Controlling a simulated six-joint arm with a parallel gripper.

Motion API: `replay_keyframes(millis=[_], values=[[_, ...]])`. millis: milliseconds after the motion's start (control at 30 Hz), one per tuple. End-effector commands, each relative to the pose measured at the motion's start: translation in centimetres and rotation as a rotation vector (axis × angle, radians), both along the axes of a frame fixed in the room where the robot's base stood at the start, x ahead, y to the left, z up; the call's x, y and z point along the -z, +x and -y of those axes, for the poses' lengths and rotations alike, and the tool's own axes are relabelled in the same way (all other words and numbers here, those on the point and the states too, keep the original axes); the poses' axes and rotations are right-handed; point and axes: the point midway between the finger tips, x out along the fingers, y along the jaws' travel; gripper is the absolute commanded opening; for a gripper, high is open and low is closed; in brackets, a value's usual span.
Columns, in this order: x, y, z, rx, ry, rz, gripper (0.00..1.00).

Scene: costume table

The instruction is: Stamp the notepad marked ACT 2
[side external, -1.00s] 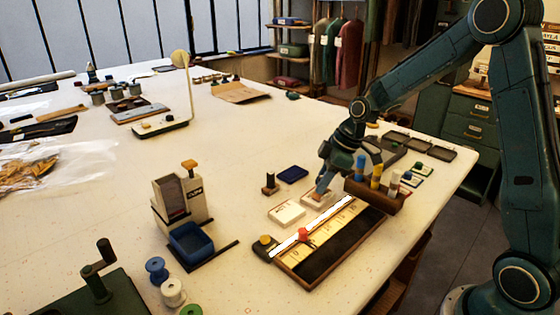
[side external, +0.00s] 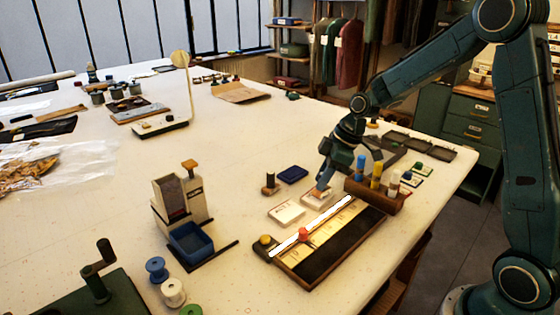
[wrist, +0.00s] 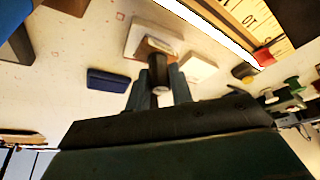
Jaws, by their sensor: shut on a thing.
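My gripper (side external: 322,187) is shut on a stamp with a dark round handle (wrist: 158,72) and a wooden base. It is over a white notepad (side external: 313,203), which also shows behind the stamp in the wrist view (wrist: 138,40). The stamp base is at or just above the pad; I cannot tell whether it touches. A second white notepad (side external: 286,213) with small red lettering lies beside it, also in the wrist view (wrist: 197,68). I cannot read either marking. A blue ink pad (side external: 293,174) lies behind the notepads, also in the wrist view (wrist: 108,81).
Another dark-handled stamp (side external: 270,185) stands left of the ink pad. A ruler board (side external: 330,238) lies in front. A dispenser (side external: 182,210) stands left. The table's middle is clear.

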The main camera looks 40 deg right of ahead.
Motion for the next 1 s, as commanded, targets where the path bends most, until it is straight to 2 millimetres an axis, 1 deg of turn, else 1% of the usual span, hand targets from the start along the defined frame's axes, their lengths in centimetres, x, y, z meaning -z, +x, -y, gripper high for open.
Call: replay_keyframes(millis=[200,1000], values=[[-1.4,0.0,0.0,0.001,-0.001,0.003,0.07],[-5.7,0.0,0.0,0.001,-0.001,0.003,0.07]])
